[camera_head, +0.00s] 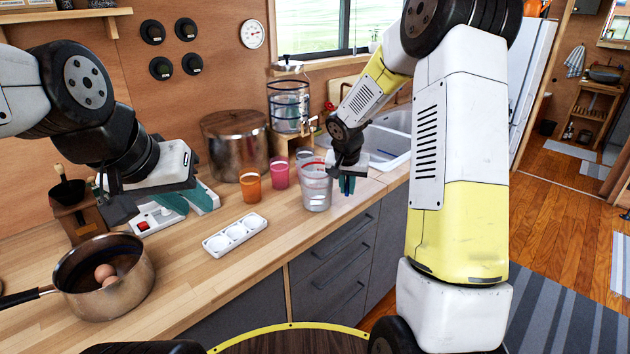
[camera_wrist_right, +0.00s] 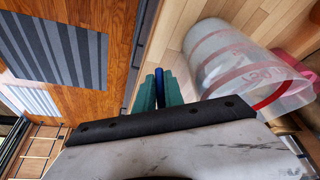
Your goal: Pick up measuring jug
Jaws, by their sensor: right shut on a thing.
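The measuring jug (camera_head: 317,190) is clear with red markings and stands on the wooden counter. In the right wrist view the jug (camera_wrist_right: 222,60) is large, right of the fingers. My right gripper (camera_head: 347,185) is at the jug's right side, its teal fingers (camera_wrist_right: 160,92) closed with a blue strip between them. The strip appears to be the jug's handle; its join to the jug is not clear. My left gripper (camera_head: 185,203) is over the counter at the left, apart from the jug, and looks open and empty.
An orange cup (camera_head: 250,187) and a pink cup (camera_head: 279,174) stand left of the jug. A white tray with round hollows (camera_head: 235,234) lies in front. A pot with eggs (camera_head: 130,285) is at the front left. The sink (camera_head: 385,145) is behind my right gripper.

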